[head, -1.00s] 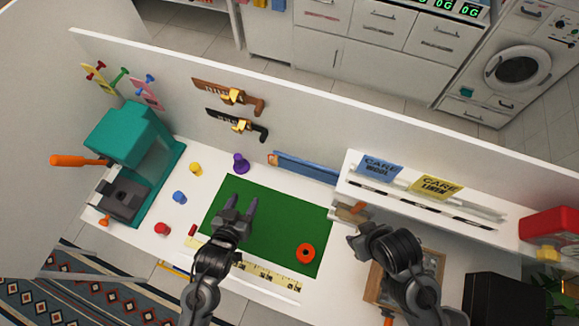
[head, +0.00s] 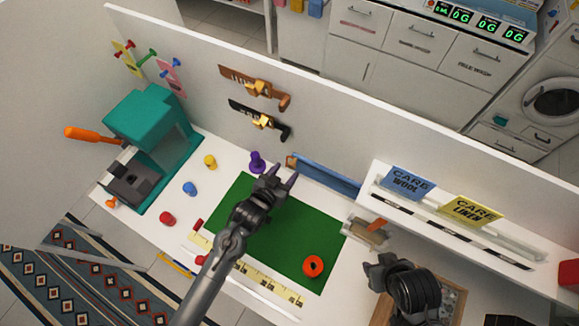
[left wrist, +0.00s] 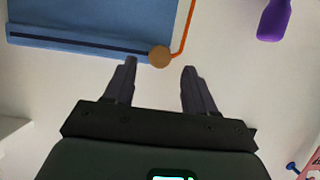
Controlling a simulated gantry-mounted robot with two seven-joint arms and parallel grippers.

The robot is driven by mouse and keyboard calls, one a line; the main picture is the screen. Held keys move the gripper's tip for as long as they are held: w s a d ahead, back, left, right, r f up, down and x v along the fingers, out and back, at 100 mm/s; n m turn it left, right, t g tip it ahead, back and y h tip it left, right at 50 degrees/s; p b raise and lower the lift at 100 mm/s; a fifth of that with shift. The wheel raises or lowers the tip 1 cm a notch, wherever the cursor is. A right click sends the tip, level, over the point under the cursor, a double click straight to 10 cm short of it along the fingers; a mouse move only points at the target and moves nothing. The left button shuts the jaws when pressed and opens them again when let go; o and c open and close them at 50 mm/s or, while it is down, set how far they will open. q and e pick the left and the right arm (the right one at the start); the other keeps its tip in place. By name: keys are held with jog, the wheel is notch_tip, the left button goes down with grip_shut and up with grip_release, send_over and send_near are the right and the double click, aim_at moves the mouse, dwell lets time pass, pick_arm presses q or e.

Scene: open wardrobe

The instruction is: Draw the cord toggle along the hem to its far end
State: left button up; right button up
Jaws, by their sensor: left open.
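The blue cloth (head: 325,173) lies along the foot of the back panel, and it fills the upper left of the left wrist view (left wrist: 80,22). A dark line, perhaps the cord channel, runs along its hem (left wrist: 75,42). A round tan toggle (left wrist: 160,56) sits at the hem's right end in that view, with an orange cord (left wrist: 188,25) beside it. My left gripper (head: 282,173) is open near the cloth's left end. In the wrist view its fingertips (left wrist: 159,66) are either side of and just short of the toggle. My right gripper (head: 373,266) is at the lower right, its fingers unclear.
A purple peg-like piece (head: 257,162) stands left of my left gripper; it also shows in the wrist view (left wrist: 274,20). A green mat (head: 290,235) with an orange ring (head: 313,266) lies below. The white shelf (head: 450,225) stands to the right, and a teal press (head: 150,130) to the left.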

aim_at(290, 166)
pick_arm(q)
jog(key=shift+x, duration=1.8)
grip_shut()
